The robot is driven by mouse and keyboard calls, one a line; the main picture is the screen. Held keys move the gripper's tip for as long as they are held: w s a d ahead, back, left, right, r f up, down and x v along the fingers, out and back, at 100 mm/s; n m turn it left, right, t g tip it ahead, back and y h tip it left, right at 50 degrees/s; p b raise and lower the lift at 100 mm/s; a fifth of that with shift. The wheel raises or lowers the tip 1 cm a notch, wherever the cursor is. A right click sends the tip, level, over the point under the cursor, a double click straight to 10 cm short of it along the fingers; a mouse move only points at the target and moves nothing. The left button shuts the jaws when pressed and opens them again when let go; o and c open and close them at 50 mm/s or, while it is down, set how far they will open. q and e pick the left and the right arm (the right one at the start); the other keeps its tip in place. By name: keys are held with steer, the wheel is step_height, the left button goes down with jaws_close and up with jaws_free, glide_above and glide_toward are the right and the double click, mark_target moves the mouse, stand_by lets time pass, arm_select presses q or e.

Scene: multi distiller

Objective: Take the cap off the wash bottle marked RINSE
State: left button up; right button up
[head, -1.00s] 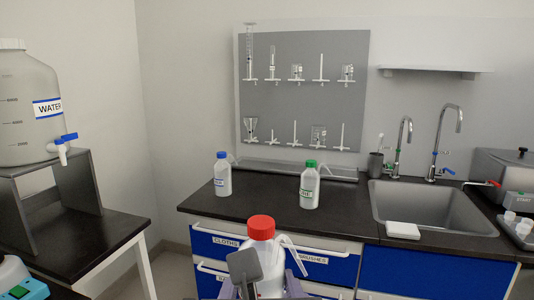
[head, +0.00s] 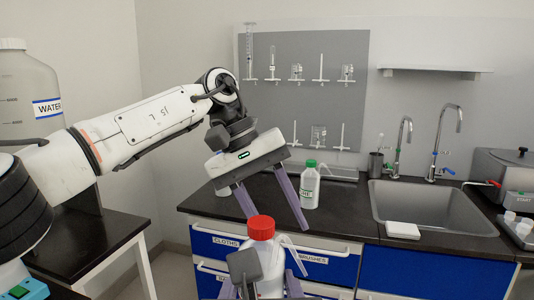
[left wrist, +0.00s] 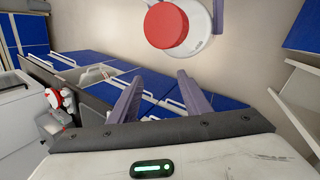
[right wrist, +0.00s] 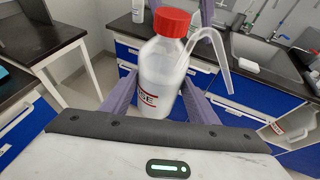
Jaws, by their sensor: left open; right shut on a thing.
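A white wash bottle (head: 268,260) with a red cap (head: 261,227) and a bent spout stands upright in my right gripper (head: 262,288). In the right wrist view, the fingers are around the body of this bottle (right wrist: 160,75), and its partly hidden label shows letters ending in "SE". My left gripper (head: 279,221) is open and empty, its fingers pointing down just above and behind the red cap. In the left wrist view the red cap (left wrist: 172,25) lies beyond the open fingertips, with none touching it.
A green-capped bottle (head: 310,188) stands on the dark counter (head: 350,212) behind. The blue-capped bottle is mostly hidden by my left arm. A sink (head: 410,205) is at the right. The WATER carboy (head: 20,90) stands at the left, partly behind my arm.

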mark_target(269, 222)
arm_select(q)
steer(key=s+r+m+y, duration=0.1)
steer(key=s+r, duration=0.1)
steer(key=r, duration=0.2)
steer(key=s+a+r+m+t+y, duration=0.1)
steer(key=s+r+y, duration=0.1)
steer(key=r, duration=0.2)
steer(key=s+a+r+m+y, duration=0.1)
steer(key=s+r+y, duration=0.1)
steer(key=r, duration=0.3)
steer(key=shift+s+m, duration=0.2)
steer(key=shift+m, duration=0.1)
steer(key=shift+s+a+r, duration=0.15)
steer(key=shift+s+r, duration=0.15)
steer(key=shift+r, duration=0.05)
steer(key=shift+f, duration=3.85)
jaws_close()
